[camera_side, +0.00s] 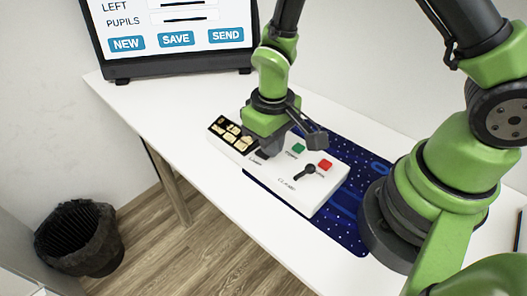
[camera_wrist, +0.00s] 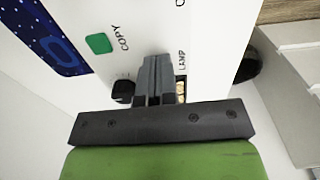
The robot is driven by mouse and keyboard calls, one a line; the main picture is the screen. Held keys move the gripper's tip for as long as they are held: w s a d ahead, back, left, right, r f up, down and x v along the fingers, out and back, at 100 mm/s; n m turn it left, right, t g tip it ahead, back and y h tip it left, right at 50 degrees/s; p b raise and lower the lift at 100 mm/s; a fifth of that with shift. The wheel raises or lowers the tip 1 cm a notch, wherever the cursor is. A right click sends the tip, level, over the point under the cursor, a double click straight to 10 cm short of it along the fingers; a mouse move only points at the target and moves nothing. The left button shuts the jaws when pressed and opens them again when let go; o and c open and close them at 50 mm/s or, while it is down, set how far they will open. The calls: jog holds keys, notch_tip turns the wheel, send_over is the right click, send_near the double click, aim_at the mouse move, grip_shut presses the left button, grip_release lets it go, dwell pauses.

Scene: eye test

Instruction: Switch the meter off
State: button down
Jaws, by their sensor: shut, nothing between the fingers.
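The meter (camera_side: 318,190) is a white box on the table, with a green button (camera_side: 298,148), a red button (camera_side: 325,165) and a black lever or knob (camera_side: 308,170). Its far left end has a black recess with gold pieces (camera_side: 230,132). My gripper (camera_side: 266,153) is shut and empty, low over the box by the "LAMP" lettering. In the wrist view my gripper (camera_wrist: 153,65) covers part of the panel, between a small black knob (camera_wrist: 123,91) and a gold piece (camera_wrist: 181,92). The green button (camera_wrist: 98,43) there is marked "COPY". Contact with the panel is unclear.
The box lies partly over a dark blue starry mat (camera_side: 350,235) on a white table (camera_side: 165,110). A screen (camera_side: 170,35) with NEW, SAVE and SEND buttons stands at the back left. A black bin (camera_side: 80,238) is on the floor. The table's left part is clear.

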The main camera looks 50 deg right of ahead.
jog(key=shift+f, duration=0.7)
dwell(0.3)
notch_tip(320, 180, up, 7)
dwell(0.8)
jog(key=shift+w+f, duration=0.15)
jog(key=shift+f, duration=0.9)
jog(key=shift+w+f, duration=0.1)
jog(key=shift+f, duration=0.95)
jog(key=shift+f, duration=1.4)
dwell(1.5)
jog(key=shift+r, duration=0.1)
jog(key=shift+r, duration=3.45)
